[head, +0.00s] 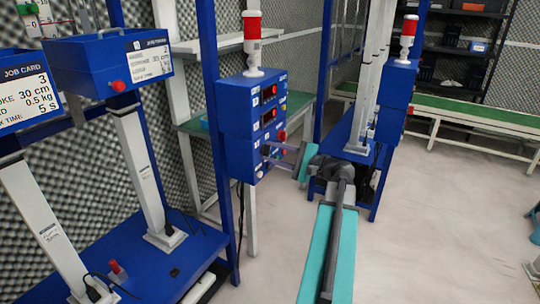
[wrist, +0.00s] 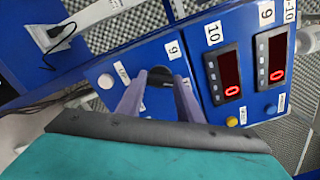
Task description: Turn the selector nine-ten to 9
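The blue control box (head: 251,122) hangs on a blue post under a red and white lamp. My gripper (head: 268,154) reaches its lower front from the right. In the wrist view a dark round knob (wrist: 159,74), seemingly the selector, sits on the blue panel beside a white label reading 9 (wrist: 173,50). My gripper (wrist: 160,80) has its two purple fingers apart, one on each side of the knob. Whether they touch it cannot be told. The knob's pointer direction is not readable, and its lower part is partly hidden by the fingers.
Two red displays (wrist: 227,75) and (wrist: 270,58) each read 0, with a yellow button (wrist: 232,121) and a blue button (wrist: 271,109) beneath them. A white button (wrist: 105,80) lies left of the knob. Another blue box (head: 397,85) stands behind right. Open floor lies right.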

